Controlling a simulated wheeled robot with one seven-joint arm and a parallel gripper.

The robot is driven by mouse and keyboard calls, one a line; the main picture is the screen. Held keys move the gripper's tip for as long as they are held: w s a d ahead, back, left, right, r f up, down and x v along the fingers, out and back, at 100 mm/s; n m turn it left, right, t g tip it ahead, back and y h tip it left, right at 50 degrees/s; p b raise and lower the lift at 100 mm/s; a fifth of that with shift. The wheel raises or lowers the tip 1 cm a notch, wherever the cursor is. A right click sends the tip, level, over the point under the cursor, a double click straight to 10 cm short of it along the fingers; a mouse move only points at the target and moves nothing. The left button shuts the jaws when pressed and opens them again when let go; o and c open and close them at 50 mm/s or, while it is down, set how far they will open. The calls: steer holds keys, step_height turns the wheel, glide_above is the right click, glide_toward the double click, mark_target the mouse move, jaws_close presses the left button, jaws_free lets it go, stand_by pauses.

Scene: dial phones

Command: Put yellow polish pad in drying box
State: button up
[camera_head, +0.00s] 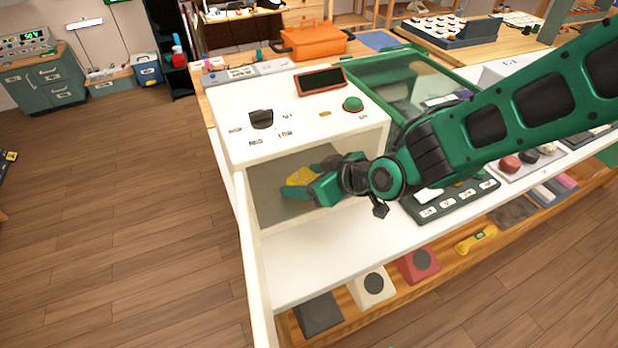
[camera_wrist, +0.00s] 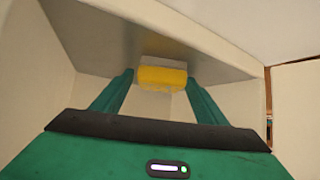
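The drying box (camera_head: 230,148) is a white cabinet with a black dial, a green button and a small dark display on top. Its front is open and its door (camera_head: 256,290) is swung out toward the camera. The yellow polish pad (camera_head: 301,176) is inside the box, over the grey floor; it also shows in the wrist view (camera_wrist: 162,79). My gripper (camera_head: 308,188) reaches into the box from the right. In the wrist view its two fingers (camera_wrist: 160,88) stand on either side of the pad, with a thin gap at the left finger. The pad's underside is hidden.
A white bench top (camera_head: 330,258) extends in front of the box. A dark labelled tray (camera_head: 452,201) and a glass-lidded green case (camera_head: 400,75) are to the right. Blocks with round dark pads and a yellow tool (camera_head: 476,239) lie on the lower shelf. An orange toolbox (camera_head: 313,42) stands behind.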

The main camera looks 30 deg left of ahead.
steer(key=shift+r, duration=0.1)
steer(key=shift+d+r, duration=0.15)
steer(key=shift+d, duration=0.05)
steer(key=v, duration=1.1)
steer(key=shift+d+r, duration=0.2)
steer(key=shift+s, duration=0.1)
